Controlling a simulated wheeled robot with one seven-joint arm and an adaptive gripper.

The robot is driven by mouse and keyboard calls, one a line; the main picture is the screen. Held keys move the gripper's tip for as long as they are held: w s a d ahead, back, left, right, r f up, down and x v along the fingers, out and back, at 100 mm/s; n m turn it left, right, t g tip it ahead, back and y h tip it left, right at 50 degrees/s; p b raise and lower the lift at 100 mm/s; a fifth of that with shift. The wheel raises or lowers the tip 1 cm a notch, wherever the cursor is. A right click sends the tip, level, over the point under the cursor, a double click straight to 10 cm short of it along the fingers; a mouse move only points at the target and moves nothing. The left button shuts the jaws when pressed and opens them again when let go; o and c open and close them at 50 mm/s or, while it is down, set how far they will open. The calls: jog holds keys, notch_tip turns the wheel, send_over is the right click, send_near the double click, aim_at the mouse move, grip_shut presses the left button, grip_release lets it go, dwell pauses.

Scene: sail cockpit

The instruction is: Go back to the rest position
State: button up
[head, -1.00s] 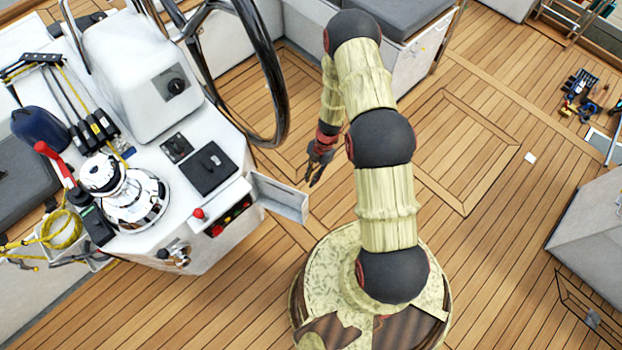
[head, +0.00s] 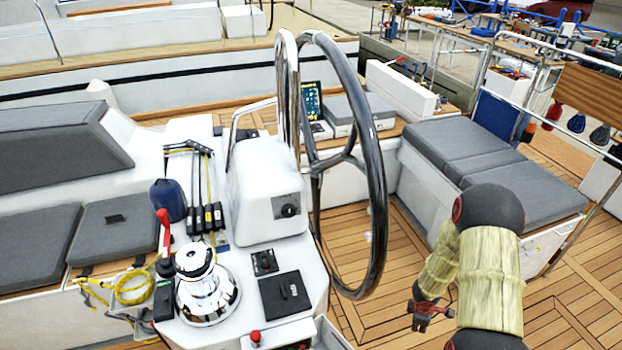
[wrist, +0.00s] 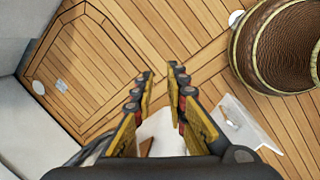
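My gripper (head: 428,313) hangs over the teak deck in the head view, right of the steering wheel and the console. In the wrist view the two yellow-padded fingers of my gripper (wrist: 163,88) stand apart with a gap between them. Nothing is held in the gap; deck planks and a white surface show behind it. My arm is folded, with its forearm pointing down toward the deck. No task object is named.
The large steering wheel (head: 378,170) stands on the white console (head: 265,205) with a chrome winch (head: 207,285). A grey-cushioned bench (head: 480,160) is behind my arm. Teak deck (head: 560,300) is clear at the right. In the wrist view an open white flap (wrist: 238,122) lies close to the fingers.

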jog(key=s+r+m+g+h+b, duration=0.1)
jog(key=s+r+m, duration=0.35)
jog(key=r, duration=0.75)
jog(key=s+r+m+g+h, duration=0.1)
jog(key=s+r+m, duration=0.35)
jog(key=r, duration=0.75)
jog(key=s+a+r+m+t+y+b, duration=0.2)
jog(key=s+a+r, duration=0.4)
jog(key=a+r, duration=0.3)
jog(key=s+a+r+m+t+y+b, duration=0.1)
jog(key=s+a+r+t, duration=0.3)
jog(key=r, duration=0.9)
jog(key=s+a+m+y, duration=0.1)
jog(key=s+a, duration=0.2)
jog(key=a, duration=0.2)
jog(key=shift+s+a+r+m+b, duration=0.25)
jog(key=shift+s+a+m+b, duration=0.05)
jog(key=shift+m+b, duration=0.1)
